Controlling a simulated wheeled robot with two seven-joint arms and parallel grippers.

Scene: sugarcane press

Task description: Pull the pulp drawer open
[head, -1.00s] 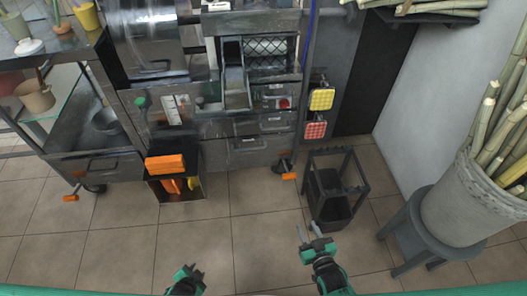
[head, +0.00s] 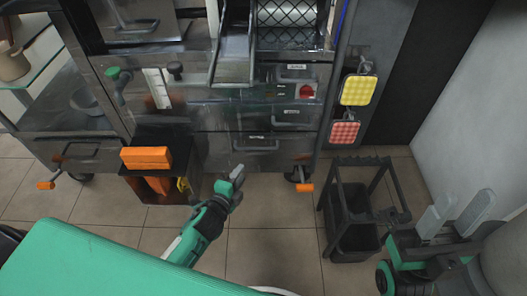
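The press cabinet has a lower wide drawer (head: 240,150) with a bar handle (head: 255,144) and a small label above it. A smaller drawer (head: 290,118) with its own handle sits above it to the right. Both look closed, and the labels are too small to read, so I cannot tell which is the pulp drawer. My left gripper (head: 232,181) is in front of and below the lower handle, apart from it, with its fingers seemingly parted and empty. My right gripper (head: 454,217) is open and empty at the right, away from the cabinet.
A dark stand with a bin (head: 352,215) is on the floor between my grippers. A black box with orange items (head: 147,158) is at the cabinet's lower left. Yellow (head: 358,90) and red (head: 344,132) pads hang at the cabinet's right. An orange-tipped caster lever (head: 304,187) sticks out below.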

